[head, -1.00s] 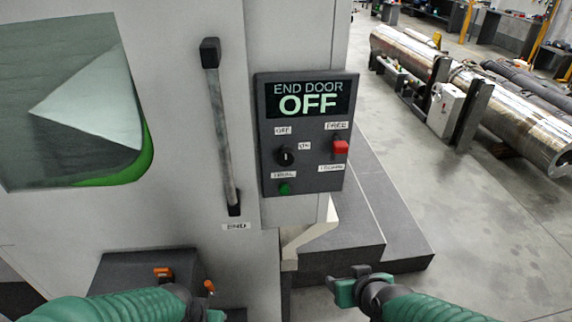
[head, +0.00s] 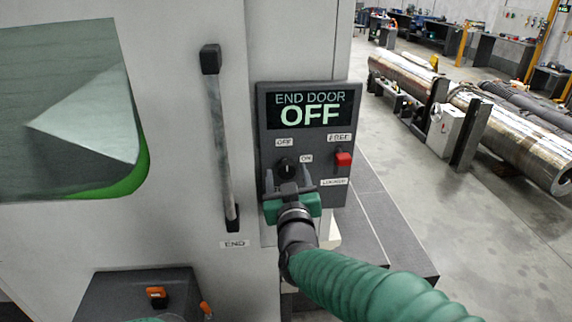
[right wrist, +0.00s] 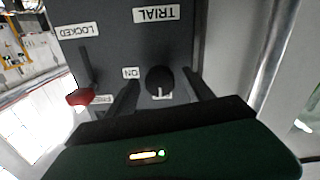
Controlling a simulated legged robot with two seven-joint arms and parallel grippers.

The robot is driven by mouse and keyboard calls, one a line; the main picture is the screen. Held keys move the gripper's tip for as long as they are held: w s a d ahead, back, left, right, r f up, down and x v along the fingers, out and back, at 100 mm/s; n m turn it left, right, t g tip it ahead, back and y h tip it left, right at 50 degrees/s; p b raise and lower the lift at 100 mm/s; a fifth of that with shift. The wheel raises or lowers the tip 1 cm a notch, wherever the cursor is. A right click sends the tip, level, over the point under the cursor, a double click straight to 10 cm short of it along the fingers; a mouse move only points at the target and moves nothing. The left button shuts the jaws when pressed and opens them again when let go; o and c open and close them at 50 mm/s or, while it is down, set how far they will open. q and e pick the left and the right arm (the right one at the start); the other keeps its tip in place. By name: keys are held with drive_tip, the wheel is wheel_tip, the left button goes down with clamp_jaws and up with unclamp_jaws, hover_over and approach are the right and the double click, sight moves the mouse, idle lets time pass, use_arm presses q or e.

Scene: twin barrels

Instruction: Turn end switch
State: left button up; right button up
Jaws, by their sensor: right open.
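The end switch is a round black knob (head: 286,166) on the dark END DOOR panel (head: 338,197), between OFF and ON labels. The panel's display reads OFF. My right gripper (head: 288,180) is in front of the panel, just below the knob in the head view. It is open. In the right wrist view the knob (right wrist: 160,80) lies between the two dark fingers, with a gap on each side; I cannot tell whether they touch it. The green button seen earlier is hidden behind the gripper.
A red switch (head: 344,159) sits on the panel's right side. A long door handle (head: 221,150) stands to the left. A dark box (head: 130,298) with orange parts is at lower left. Dark blocks (head: 385,240) stand right of the panel, with open floor beyond.

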sight(287, 174)
drive_tip(key=w, duration=0.2)
drive_tip(key=shift+w+a, duration=0.3)
drive_tip(key=shift+a, duration=0.05)
drive_tip(key=shift+w, duration=0.35)
drive_tip(key=shift+d, duration=0.1)
drive_tip(key=shift+c, duration=0.2)
drive_tip(key=shift+s, duration=0.1)
drive_tip(key=shift+c, duration=1.1)
clamp_jaws()
